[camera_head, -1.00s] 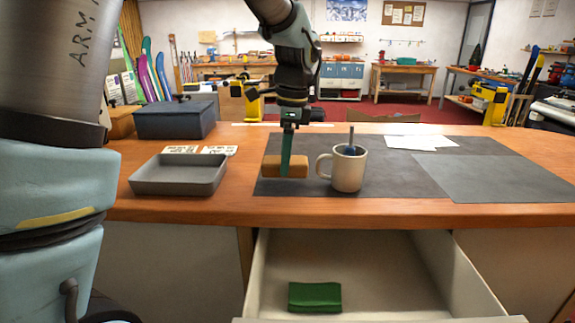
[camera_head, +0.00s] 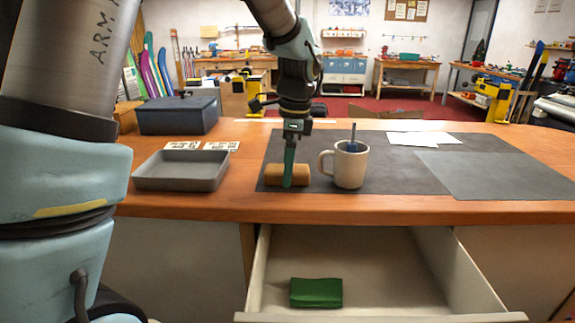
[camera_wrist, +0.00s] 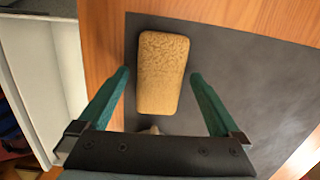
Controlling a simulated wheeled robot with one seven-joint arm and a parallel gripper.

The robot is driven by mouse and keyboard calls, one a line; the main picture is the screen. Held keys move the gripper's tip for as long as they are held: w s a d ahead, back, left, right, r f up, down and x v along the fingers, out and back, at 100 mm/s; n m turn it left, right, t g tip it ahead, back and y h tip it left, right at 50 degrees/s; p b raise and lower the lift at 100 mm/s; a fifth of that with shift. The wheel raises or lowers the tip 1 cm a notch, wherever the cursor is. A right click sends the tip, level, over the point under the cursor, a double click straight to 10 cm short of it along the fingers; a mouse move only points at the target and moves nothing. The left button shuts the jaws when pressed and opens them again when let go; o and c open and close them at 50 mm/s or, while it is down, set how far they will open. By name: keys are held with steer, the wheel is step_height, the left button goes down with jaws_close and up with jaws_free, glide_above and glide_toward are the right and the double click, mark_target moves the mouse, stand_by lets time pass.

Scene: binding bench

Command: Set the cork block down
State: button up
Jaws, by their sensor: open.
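The cork block (camera_head: 270,175) is tan and lies on the left end of the dark mat (camera_head: 400,181), beside the mug. In the wrist view the cork block (camera_wrist: 162,72) rests flat between my two green fingers, with a gap on each side. My gripper (camera_head: 288,180) is open around the block and points down at it. It also shows in the wrist view (camera_wrist: 160,85). In the head view one finger hides the middle of the block.
A beige mug (camera_head: 350,168) with a tool in it stands just right of the block. A grey tray (camera_head: 180,185) and a dark box (camera_head: 178,117) are at left. An open drawer (camera_head: 390,262) below holds a green cloth (camera_head: 316,292). Papers (camera_head: 423,138) lie at the back.

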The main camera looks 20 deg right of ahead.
step_height(320, 180, up, 12)
steer(key=d, duration=0.1)
steer(key=shift+s+b, duration=0.4)
steer(key=shift+b, duration=0.05)
steer(key=shift+r, duration=0.1)
